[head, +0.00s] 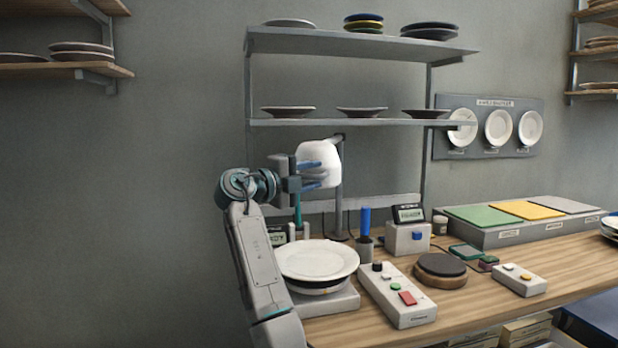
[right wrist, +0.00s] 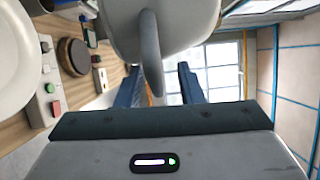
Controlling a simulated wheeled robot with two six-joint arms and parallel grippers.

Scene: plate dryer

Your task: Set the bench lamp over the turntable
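The bench lamp has a white rounded head (head: 321,160) on a dark upright post (head: 338,208) at the back of the bench. In the right wrist view the white lamp head (right wrist: 190,25) carries a curved grey handle (right wrist: 151,50). My right gripper (head: 318,174) is at the lamp head. Its blue fingers stand apart on either side of the handle, with gaps visible. A white plate (head: 316,258) lies on a dark round support over a grey base (head: 332,302), left of a brown disc with a dark top (head: 441,267). I cannot tell which is the turntable. My left gripper is out of view.
A grey control box (head: 396,294) with buttons stands between plate and disc. A blue-handled tool (head: 365,222) stands in a holder behind. A shelf rack (head: 365,122) with plates rises behind the lamp. A small button box (head: 519,280) is at right.

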